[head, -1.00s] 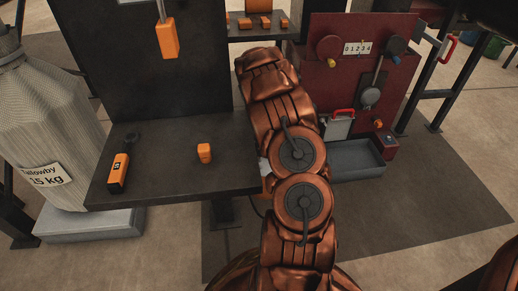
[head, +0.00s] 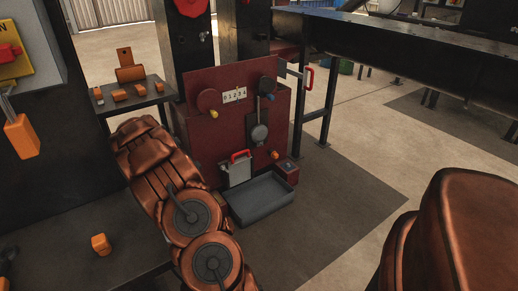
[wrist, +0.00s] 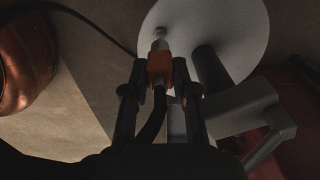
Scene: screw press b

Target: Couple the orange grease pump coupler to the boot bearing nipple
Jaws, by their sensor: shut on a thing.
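In the wrist view my gripper (wrist: 160,85) is shut on the orange coupler (wrist: 160,65). A black hose (wrist: 151,128) runs back from the coupler between the fingers. A pale metal tip (wrist: 160,43) shows just past the coupler, in front of a round grey disc (wrist: 225,35). I cannot tell whether this tip is part of the coupler or the nipple, or whether anything is joined. In the head view my gripper and the coupler are hidden behind my arm. I cannot make out the boot bearing nipple there.
A dark red cabinet (head: 190,130) with knobs and a number plate stands ahead. A grey tray (head: 262,200) sits at its foot. A dark table (head: 50,245) with an orange block (head: 101,244) is at left. Grey metal parts (wrist: 235,110) lie close right of my gripper.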

